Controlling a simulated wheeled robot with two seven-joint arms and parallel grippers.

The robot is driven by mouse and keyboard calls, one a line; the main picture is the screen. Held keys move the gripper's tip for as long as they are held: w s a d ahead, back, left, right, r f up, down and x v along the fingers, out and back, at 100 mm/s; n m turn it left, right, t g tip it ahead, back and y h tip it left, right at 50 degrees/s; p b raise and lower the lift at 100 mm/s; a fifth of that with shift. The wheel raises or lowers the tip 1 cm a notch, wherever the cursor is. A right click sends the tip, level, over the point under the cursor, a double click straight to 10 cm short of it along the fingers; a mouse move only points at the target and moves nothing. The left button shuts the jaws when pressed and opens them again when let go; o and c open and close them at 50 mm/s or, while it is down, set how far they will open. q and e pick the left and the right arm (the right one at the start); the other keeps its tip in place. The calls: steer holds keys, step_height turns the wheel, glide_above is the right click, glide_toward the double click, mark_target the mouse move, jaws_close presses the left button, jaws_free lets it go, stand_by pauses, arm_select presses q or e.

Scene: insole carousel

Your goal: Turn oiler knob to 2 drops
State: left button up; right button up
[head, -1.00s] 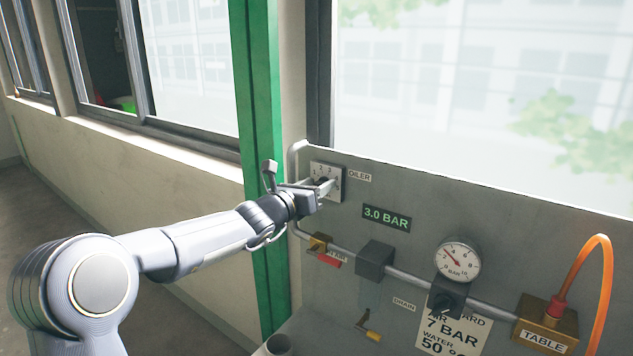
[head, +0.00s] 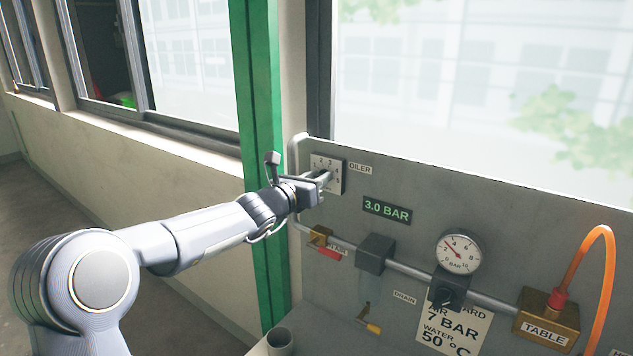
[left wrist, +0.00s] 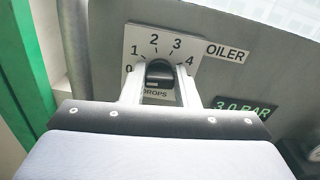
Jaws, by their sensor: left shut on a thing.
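The oiler dial plate (head: 333,165) is a white square with black numbers, fixed at the upper left of the grey panel. In the left wrist view, the plate (left wrist: 133,40) shows 0, 1, 2, 3 and 4 in an arc, with DROPS below. The black oiler knob (left wrist: 159,74) sits at its centre; its exact setting is hard to read. My left gripper (head: 324,181) reaches the dial from the left and is shut on the knob. In the wrist view, its two fingers (left wrist: 160,85) lie on either side of the knob. My right gripper is not in view.
The panel also carries a 3.0 BAR display (head: 387,211), a pressure gauge (head: 459,252), a pipe with valves, and a brass TABLE block (head: 546,318) with an orange hose (head: 607,270). A green post (head: 262,110) stands behind my left arm.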

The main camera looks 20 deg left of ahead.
arm_select(q)
steer(key=shift+o, duration=0.2)
steer(key=m+b, duration=0.3)
steer(key=shift+d+f+b, duration=0.1)
steer(key=shift+f+b, duration=0.15)
steer(key=shift+b, duration=0.05)
steer(key=m+b, duration=0.2)
steer(key=m, duration=0.1)
steer(key=shift+r+m+b, duration=0.1)
steer(key=shift+m+b, duration=0.2)
steer(key=shift+b, duration=0.1)
steer(key=shift+c, duration=0.2)
steer(key=shift+s+d+m+b, duration=0.1)
steer(key=shift+m+b, duration=1)
steer(key=shift+m, duration=0.95)
steer(key=shift+d+m+b, duration=0.1)
steer(key=shift+m+b, duration=0.95)
steer(key=shift+m, duration=1)
steer(key=o, duration=1)
